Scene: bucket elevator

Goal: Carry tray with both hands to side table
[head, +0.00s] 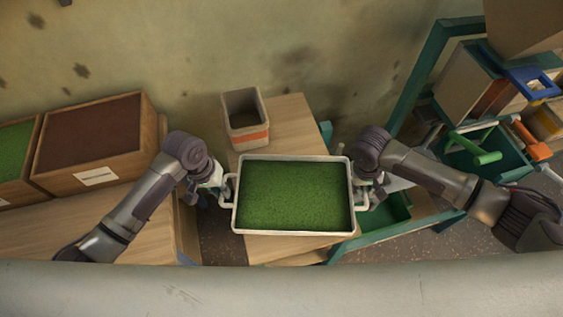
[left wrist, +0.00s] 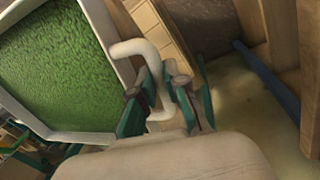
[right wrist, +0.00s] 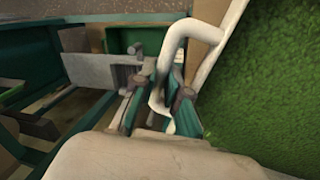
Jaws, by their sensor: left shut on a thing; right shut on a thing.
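The tray (head: 294,158) is a white rectangular one with a green, grass-like fill, in the middle of the head view. My left gripper (head: 217,186) is at its left end, and in the left wrist view its fingers (left wrist: 160,100) are shut on a white tray handle (left wrist: 140,48). My right gripper (head: 368,190) is at the right end, and in the right wrist view its fingers (right wrist: 160,98) are shut on the other handle (right wrist: 190,28). The tray looks about level over a wooden side table (head: 285,115). I cannot tell whether it touches the tabletop.
An open box with an orange band (head: 246,133) stands on the table behind the tray. Wooden crates with brown (head: 95,133) and green fill (head: 12,150) stand at the left. A green-framed rack (head: 425,70) with bins and tools is at the right.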

